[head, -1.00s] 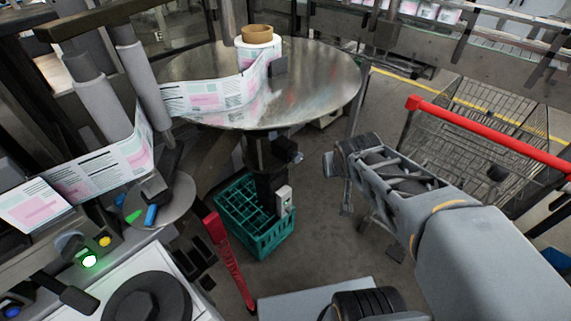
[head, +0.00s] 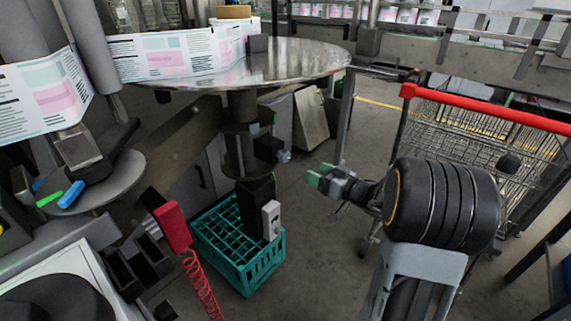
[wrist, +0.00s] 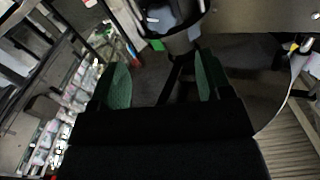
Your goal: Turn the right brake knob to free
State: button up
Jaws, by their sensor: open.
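My gripper (head: 318,175), with green finger pads, is low at the centre right in the head view, below the round metal table. It is open and empty; in the wrist view its two green pads (wrist: 162,78) stand apart with a gap between them. A dark knob-like part (head: 268,149) with a small pale bluish tip sticks out from the column under the table, just left of my gripper. The two look apart. I cannot tell whether it is the right brake knob, or its setting. In the wrist view a dark rounded part (wrist: 172,32) lies ahead, unclear.
The round metal table (head: 300,62) carries the label reel (head: 238,24). A teal crate (head: 238,258) stands on the floor by the column. A cart with a red handle (head: 485,107) is at right. A red holder with a coiled cord (head: 173,227) is left of the crate.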

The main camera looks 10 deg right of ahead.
aim_at(287, 159)
jog(key=b+x, duration=0.2)
jog(key=x, duration=1)
jog(key=shift+w+a, duration=0.2)
jog(key=shift+w, duration=0.1)
jog(key=shift+c, duration=0.5)
jog(key=c, duration=0.8)
jog(key=shift+n, duration=0.3)
